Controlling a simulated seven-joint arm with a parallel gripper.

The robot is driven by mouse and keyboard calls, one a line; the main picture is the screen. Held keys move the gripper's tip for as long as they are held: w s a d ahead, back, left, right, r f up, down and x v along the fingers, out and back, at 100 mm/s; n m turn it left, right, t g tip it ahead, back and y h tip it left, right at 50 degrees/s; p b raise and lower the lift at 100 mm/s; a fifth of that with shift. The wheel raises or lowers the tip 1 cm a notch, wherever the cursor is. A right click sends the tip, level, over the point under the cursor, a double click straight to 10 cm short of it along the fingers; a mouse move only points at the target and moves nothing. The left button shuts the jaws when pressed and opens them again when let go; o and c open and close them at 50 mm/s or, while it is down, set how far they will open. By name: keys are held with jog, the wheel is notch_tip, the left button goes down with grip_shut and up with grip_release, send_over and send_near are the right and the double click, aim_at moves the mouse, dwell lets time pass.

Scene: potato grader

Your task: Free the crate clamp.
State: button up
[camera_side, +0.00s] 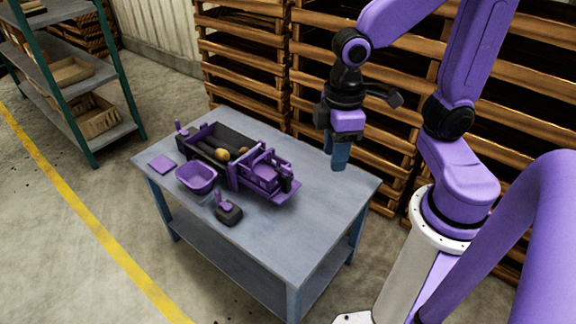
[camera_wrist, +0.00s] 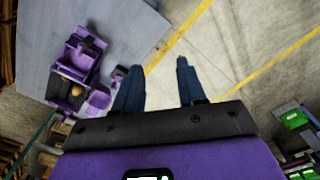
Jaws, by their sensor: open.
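The potato grader (camera_side: 217,134) stands on the grey table, a dark trough with purple parts and a few round potatoes inside. A purple mechanism (camera_side: 265,172) sits at its right end; it also shows in the wrist view (camera_wrist: 82,50). A dark block with a purple upright lever (camera_side: 229,213) stands near the table's front edge. Which part is the crate clamp I cannot tell for sure. My gripper (camera_side: 339,168) is open and empty, raised above the table's right end, apart from the grader. Its two dark blue fingers show in the wrist view (camera_wrist: 157,68).
A purple tub (camera_side: 197,178) and a flat purple plate (camera_side: 162,164) lie left of the grader. The table (camera_side: 325,190) is bare at its right end. Stacked wooden pallets (camera_side: 245,60) stand close behind it. A green-framed shelf (camera_side: 118,75) is at the left.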

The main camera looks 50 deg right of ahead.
jog(key=w+d+f+m, duration=0.2)
jog(key=w+f+m, duration=0.15)
jog(key=w, duration=0.65)
jog(key=m, duration=0.6)
send_near(286, 167)
notch_tip(286, 167, down, 9)
jog(key=shift+a+r, duration=0.15)
grip_shut()
